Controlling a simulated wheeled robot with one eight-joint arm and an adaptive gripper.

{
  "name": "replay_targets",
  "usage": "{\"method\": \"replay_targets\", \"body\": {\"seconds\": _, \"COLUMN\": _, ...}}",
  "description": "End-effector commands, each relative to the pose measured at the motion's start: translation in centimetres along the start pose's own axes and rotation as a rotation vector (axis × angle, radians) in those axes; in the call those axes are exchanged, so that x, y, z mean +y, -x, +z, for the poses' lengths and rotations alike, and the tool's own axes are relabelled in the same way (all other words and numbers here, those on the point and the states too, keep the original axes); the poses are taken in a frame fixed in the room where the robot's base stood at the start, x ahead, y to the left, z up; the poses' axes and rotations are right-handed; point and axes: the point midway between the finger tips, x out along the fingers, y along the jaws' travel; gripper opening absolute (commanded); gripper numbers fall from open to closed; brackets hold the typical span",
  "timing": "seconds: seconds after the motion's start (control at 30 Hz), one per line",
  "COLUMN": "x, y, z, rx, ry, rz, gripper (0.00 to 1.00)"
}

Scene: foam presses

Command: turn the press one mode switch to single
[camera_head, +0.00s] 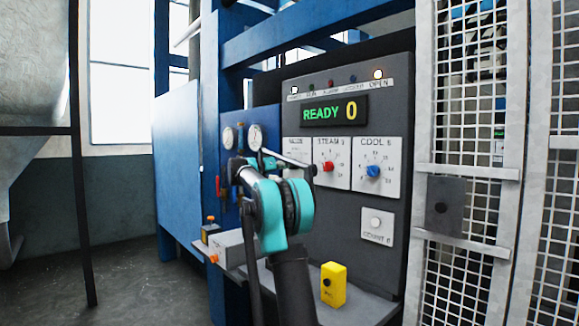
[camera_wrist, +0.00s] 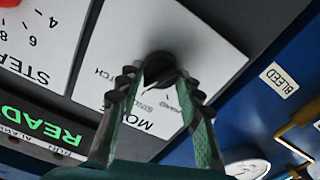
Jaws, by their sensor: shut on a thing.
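The mode switch is a dark round knob (camera_wrist: 160,68) on a white plate (camera_wrist: 205,50), seen upside down in the wrist view. Printing on the plate reads partly as "MO", "SINGL" and "TCH"; the rest is covered or blurred. My gripper (camera_wrist: 160,84) is shut on the knob, one finger on each side. The knob's pointer is hidden, so I cannot tell which mode it points at. In the head view the mode plate (camera_head: 296,147) shows only at its top; my arm covers the knob and the gripper tips.
The grey panel (camera_head: 347,221) also bears a red steam knob (camera_head: 328,167), a blue cool knob (camera_head: 373,171), a commit button (camera_head: 376,222) and a display (camera_head: 333,112) reading "READY 0". Gauges (camera_head: 255,137) sit left. A yellow box (camera_head: 333,284) stands on the ledge below. A mesh fence (camera_head: 465,250) stands right.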

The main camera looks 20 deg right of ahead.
Motion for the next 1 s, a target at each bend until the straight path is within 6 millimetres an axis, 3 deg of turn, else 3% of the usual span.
{"method": "replay_targets", "body": {"seconds": 0.5, "x": -0.20, "y": 0.05, "z": 0.04, "rx": 0.000, "ry": 0.357, "rz": -0.001, "gripper": 0.07}}
{"method": "replay_targets", "body": {"seconds": 1.0, "x": -0.25, "y": 0.05, "z": 0.05, "rx": 0.000, "ry": 0.439, "rz": -0.001, "gripper": 0.07}}
